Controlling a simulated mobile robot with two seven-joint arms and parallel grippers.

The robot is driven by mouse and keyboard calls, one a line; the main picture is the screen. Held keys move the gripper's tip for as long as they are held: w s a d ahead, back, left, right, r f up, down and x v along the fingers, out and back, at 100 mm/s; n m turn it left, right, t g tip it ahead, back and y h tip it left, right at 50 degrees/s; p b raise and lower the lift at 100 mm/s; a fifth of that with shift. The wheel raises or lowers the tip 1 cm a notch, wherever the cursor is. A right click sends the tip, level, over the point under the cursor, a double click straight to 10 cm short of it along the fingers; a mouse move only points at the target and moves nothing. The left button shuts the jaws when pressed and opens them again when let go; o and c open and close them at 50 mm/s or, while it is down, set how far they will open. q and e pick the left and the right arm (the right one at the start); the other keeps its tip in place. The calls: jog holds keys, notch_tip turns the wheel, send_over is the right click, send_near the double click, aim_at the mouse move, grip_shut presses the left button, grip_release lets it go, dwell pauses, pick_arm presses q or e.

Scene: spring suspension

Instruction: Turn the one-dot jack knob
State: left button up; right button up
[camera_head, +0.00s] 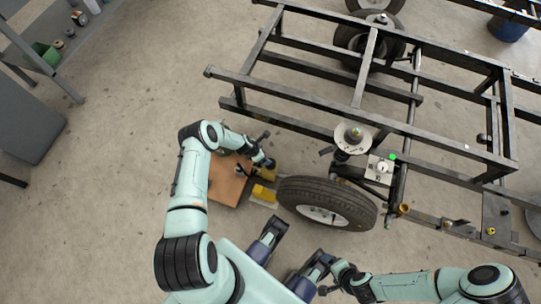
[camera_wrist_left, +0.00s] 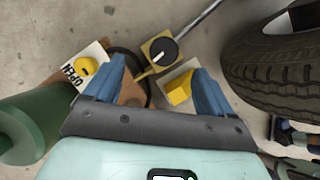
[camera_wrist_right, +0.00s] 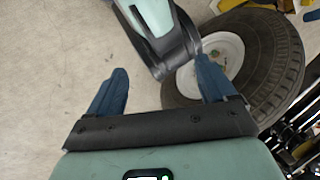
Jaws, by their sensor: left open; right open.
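In the left wrist view, a round black knob (camera_wrist_left: 160,51) with a white mark sits on a yellow block. A yellow knob (camera_wrist_left: 88,66) sits on a white plate reading OPEN, and a yellow piece (camera_wrist_left: 179,91) sits on another pale plate. I cannot make out a single dot on any of them. My left gripper (camera_head: 264,160) is open and empty above this group, which lies between and beyond its fingers (camera_wrist_left: 158,85).
A white plate (camera_head: 380,169) with a knob sits beside the axle. A brown board (camera_head: 225,188) lies below my left arm.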

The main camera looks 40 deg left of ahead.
pick_arm(q)
jog(key=shift+m+g, duration=0.3)
jog(key=shift+m, duration=0.3)
jog(key=b+x, duration=0.1)
jog(key=x, duration=0.2)
jog(key=s+b+x, duration=0.1)
jog(key=b+x, duration=0.1)
jog(key=x, duration=0.2)
jog(key=b+x, duration=0.2)
jog(key=x, duration=0.2)
jog(key=shift+s+d+f, duration=0.1)
jog(key=shift+s+f, duration=0.2)
jog(key=shift+s, duration=0.05)
jog(key=shift+w+d+f+b, duration=0.1)
jog(key=shift+w+f+b, duration=0.15)
jog(key=shift+f+b, duration=0.35)
jog(key=shift+w+d+f, duration=0.1)
jog(key=shift+w+f, duration=0.05)
jog(key=shift+f, duration=0.05)
pick_arm(e)
jog(key=w+d+f, duration=0.2)
jog(key=f, duration=0.2)
jog(key=w+d+f+t+h, duration=0.1)
jog(key=w+d+f, duration=0.1)
jog(key=w+f, duration=0.1)
jog(key=shift+w+d+f+m+t, duration=0.2)
jog(key=shift+f+m+t, duration=0.15)
jog(key=shift+f, duration=0.35)
pick_arm(q)
jog(key=c, duration=1)
